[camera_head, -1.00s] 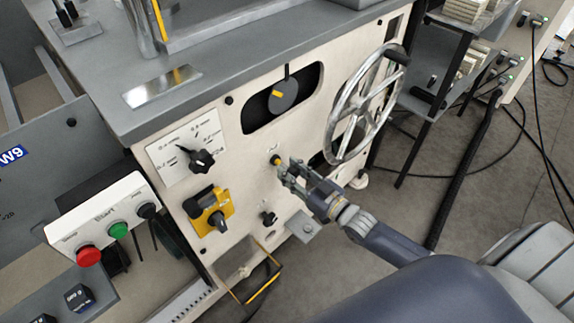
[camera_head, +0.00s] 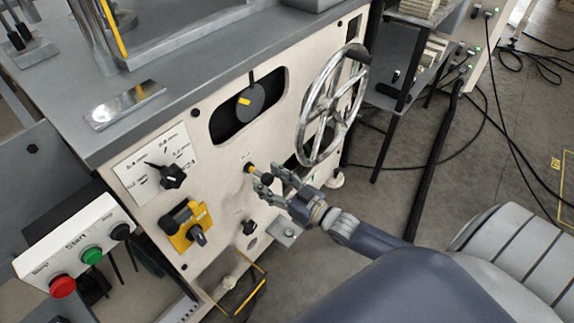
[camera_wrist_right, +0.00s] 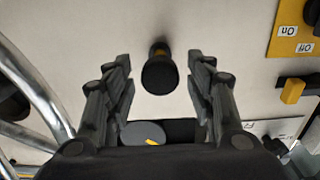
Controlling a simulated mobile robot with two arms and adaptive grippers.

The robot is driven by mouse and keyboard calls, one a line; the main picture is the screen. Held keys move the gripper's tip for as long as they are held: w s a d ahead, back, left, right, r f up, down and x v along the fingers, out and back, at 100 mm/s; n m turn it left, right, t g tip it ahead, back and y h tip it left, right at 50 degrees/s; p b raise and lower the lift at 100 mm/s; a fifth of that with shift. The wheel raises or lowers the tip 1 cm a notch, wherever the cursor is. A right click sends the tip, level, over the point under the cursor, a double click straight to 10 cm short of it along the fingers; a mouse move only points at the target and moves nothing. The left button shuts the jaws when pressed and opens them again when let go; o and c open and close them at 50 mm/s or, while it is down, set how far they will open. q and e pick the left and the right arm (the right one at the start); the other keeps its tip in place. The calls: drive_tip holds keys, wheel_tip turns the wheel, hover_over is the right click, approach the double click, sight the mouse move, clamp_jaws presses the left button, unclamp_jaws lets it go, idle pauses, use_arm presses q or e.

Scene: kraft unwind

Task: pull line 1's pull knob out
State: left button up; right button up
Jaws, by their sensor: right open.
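The pull knob (camera_head: 266,179) has a black head on a yellow shaft and sticks out from the cream machine panel (camera_head: 215,160). In the right wrist view the black knob head (camera_wrist_right: 159,76) is between my right gripper's fingers, with a clear gap on each side. A bit of the yellow shaft shows behind the head. My right gripper (camera_head: 267,183) is open around the knob, in front of the panel; its spread fingers also show in the right wrist view (camera_wrist_right: 159,85). My left gripper is not in view.
A spoked handwheel (camera_head: 333,105) is close above and right of the knob. A selector dial (camera_head: 173,176), a yellow-plated switch (camera_head: 195,236) and a small black knob (camera_head: 249,227) are on the same panel. A red and green button box (camera_head: 78,252) is at lower left.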

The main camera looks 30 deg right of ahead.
drive_tip(key=v, duration=1.1)
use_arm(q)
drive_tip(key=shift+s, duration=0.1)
